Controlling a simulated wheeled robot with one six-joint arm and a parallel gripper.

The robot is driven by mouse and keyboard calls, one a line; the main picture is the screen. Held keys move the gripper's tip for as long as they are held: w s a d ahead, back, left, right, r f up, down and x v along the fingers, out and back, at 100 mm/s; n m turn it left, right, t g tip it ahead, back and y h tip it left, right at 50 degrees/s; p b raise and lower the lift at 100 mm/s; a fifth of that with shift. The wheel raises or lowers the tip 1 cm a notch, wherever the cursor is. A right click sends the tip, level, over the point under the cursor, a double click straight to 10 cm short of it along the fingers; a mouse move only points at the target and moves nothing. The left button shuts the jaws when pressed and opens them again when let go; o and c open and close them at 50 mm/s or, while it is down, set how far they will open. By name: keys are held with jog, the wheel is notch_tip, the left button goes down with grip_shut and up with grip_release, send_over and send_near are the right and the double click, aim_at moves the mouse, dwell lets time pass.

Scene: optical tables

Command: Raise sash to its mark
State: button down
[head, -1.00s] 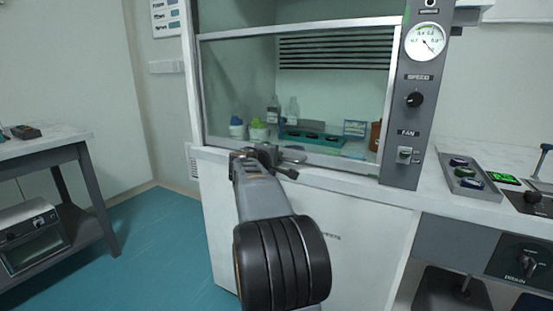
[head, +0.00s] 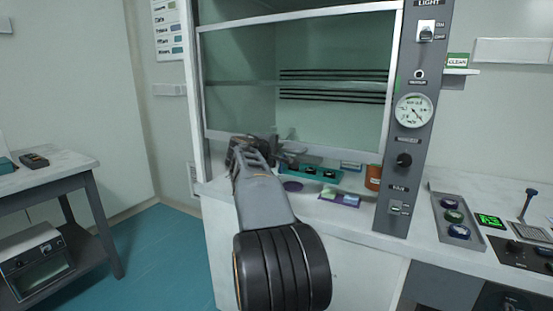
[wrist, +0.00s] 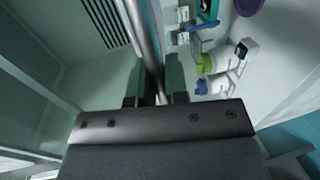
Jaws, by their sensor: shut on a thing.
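The sash (head: 330,60) is a framed glass pane in the fume hood, part-way up, with an open gap between its lower rail and the white worktop. My gripper (head: 268,148) is at the lower left part of that rail, and my forearm hides some of the contact. In the wrist view my gripper (wrist: 155,90) is shut with its two dark green fingers on either side of the sash's metal rail (wrist: 143,35). I cannot clearly make out the mark for the sash.
A teal rack (head: 310,172), a purple dish (head: 292,186) and an orange-brown jar (head: 373,178) stand inside the hood. A grey control post (head: 412,140) with a gauge borders the right side. A tray (head: 455,215) lies right of it. A side table (head: 60,175) stands left.

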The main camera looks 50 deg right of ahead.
jog(key=p, duration=1.5)
send_near(283, 78)
jog(key=x, duration=0.5)
jog(key=shift+d, duration=0.15)
jog(key=c, duration=1.4)
grip_release()
jog(key=shift+f, duration=0.1)
jog(key=b+v, duration=0.2)
jog(key=v, duration=1.2)
